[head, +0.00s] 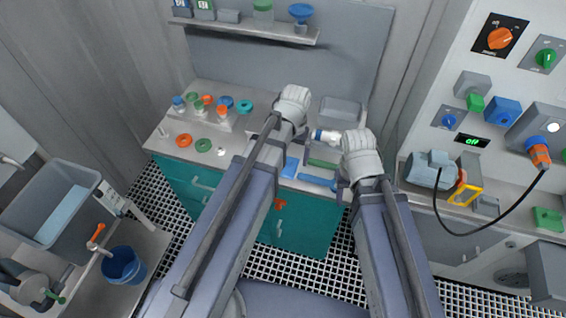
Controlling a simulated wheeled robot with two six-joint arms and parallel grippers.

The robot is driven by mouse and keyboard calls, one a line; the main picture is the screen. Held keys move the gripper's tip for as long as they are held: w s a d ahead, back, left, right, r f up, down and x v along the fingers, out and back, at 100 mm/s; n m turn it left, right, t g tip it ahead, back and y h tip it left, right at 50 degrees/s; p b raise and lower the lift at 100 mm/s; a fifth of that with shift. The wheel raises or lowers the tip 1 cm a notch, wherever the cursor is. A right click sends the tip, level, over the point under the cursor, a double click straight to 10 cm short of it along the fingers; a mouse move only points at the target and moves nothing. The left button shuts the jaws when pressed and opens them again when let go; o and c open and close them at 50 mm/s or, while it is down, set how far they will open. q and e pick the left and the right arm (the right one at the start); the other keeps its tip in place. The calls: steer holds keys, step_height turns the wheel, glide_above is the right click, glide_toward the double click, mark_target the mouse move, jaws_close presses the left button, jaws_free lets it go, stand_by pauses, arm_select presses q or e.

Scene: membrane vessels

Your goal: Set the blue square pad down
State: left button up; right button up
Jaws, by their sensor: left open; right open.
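A small light blue pad (290,168) lies near the front edge of the grey bench (165,143), between my two arms. It looks flat, and part of it is hidden by my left arm. My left gripper (285,132) is open above the bench, behind the pad in the picture and apart from it as far as I can tell. My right gripper (341,181) is open at the right of the pad, near the bench front; its fingers are mostly hidden by its own wrist. I see nothing held in either gripper.
A darker blue bar (317,181) and a green strip (322,163) lie beside the pad. A white and blue cylinder (327,136) and a grey tray (340,108) are behind. Coloured rings, such as an orange one (183,140), and small vessels crowd the bench's left.

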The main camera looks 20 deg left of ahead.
arm_select(q)
steer(key=shift+n, duration=0.4)
steer(key=w+a, duration=0.2)
steer(key=w+a+f+b, duration=0.1)
steer(key=w, duration=0.1)
steer(key=shift+w+a+f, duration=0.1)
steer(key=shift+a+f, duration=0.1)
steer(key=shift+a, duration=0.2)
step_height(320, 180, down, 3)
steer(key=b, duration=0.2)
steer(key=shift+r+b, duration=0.1)
steer(key=shift+b, duration=0.3)
steer(key=f+b, duration=0.5)
steer(key=shift+w+f, duration=0.1)
steer(key=shift+w, duration=0.3)
steer(key=c, duration=1.4)
steer(key=shift+r, duration=0.2)
